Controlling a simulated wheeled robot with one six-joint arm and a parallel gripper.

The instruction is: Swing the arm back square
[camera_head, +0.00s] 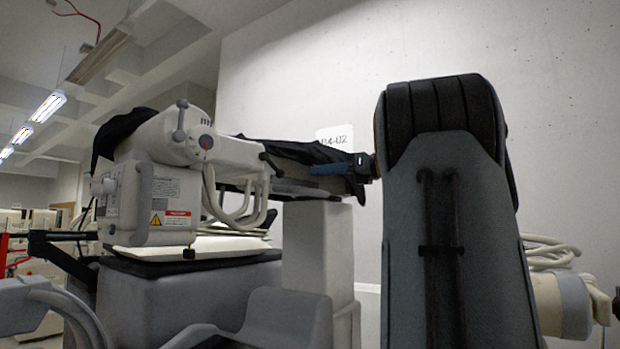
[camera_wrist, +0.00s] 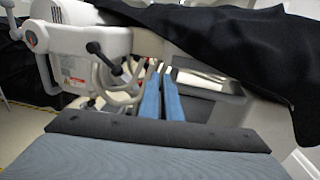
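A cream jointed machine arm (camera_head: 165,137) with knobs, a red-marked dial and hanging hoses stands over a cart (camera_head: 180,302) at the left. It also shows at the upper left of the wrist view (camera_wrist: 105,42). Black cloth (camera_wrist: 225,42) lies over its upper part and hangs down at the right of the wrist view. My gripper (camera_wrist: 162,74) has two blue fingers, seen side by side with a narrow gap and nothing visible between them. In the head view, my gripper (camera_head: 318,169) points left, close beside the cloth-covered machine; whether it touches is unclear.
A warning label (camera_head: 171,218) is on the machine's side box. A pale concrete wall (camera_head: 300,70) with a sign (camera_head: 335,137) stands behind. A cream pillar-like block (camera_head: 318,245) rises beyond the cart. My own arm fills the right foreground. Coiled hoses (camera_head: 550,252) are at the far right.

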